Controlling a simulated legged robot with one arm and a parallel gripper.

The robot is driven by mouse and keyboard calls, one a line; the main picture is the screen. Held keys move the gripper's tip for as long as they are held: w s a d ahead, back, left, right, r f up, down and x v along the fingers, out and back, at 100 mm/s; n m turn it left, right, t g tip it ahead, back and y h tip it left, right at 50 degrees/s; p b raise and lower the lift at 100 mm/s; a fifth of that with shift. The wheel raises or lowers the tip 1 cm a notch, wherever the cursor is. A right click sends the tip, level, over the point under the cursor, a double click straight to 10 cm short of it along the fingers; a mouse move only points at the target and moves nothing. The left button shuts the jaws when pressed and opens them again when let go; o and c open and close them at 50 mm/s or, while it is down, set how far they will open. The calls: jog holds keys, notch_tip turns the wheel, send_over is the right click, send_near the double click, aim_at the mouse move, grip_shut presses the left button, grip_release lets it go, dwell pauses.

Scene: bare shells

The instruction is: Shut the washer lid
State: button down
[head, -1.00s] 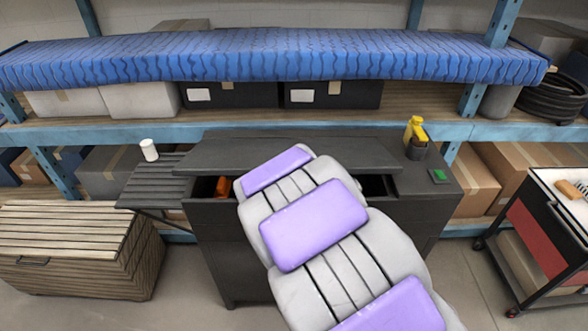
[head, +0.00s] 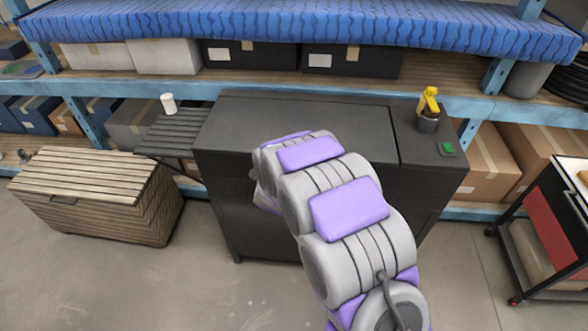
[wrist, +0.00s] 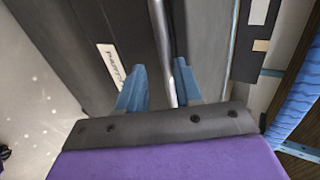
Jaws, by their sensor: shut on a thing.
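The washer (head: 225,180) is a dark grey box in the middle of the head view. Its lid (head: 300,115) lies flat across the top, and no opening shows along the part I can see. My arm covers the front middle of the lid and washer. In the wrist view my gripper (wrist: 160,66) has its blue fingers on either side of a metal bar (wrist: 162,40), which looks like a handle, and is shut on it. Dark panels and a white label (wrist: 110,65) lie beyond the fingers. The gripper is hidden behind my arm in the head view.
A yellow-topped bottle in a dark cup (head: 428,112) and a green button (head: 447,148) are on the washer's right top. A slatted chest (head: 95,195) and side shelf with white cup (head: 168,104) stand left. A cart (head: 545,230) stands right. Front floor is clear.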

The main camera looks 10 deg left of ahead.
jog(key=f, duration=0.1)
jog(key=s+f, duration=0.1)
jog(key=f, duration=0.1)
jog(key=shift+s+d+f+g, duration=0.1)
jog(key=shift+f+g, duration=0.05)
jog(key=shift+g, duration=0.25)
jog(key=c, duration=0.8)
grip_release()
jog(key=shift+o, duration=0.3)
jog(key=shift+w, duration=0.2)
jog(key=shift+w+r, duration=0.25)
jog(key=shift+w, duration=0.05)
jog(key=c, duration=0.3)
jog(key=shift+c, duration=0.3)
jog(key=p+v, duration=0.1)
jog(key=v, duration=0.4)
jog(key=p+v, duration=0.1)
jog(key=v, duration=0.4)
jog(key=p+v, duration=0.1)
jog(key=v, duration=0.4)
jog(key=shift+a+r, duration=0.4)
jog(key=shift+r, duration=0.05)
jog(key=shift+v, duration=0.9)
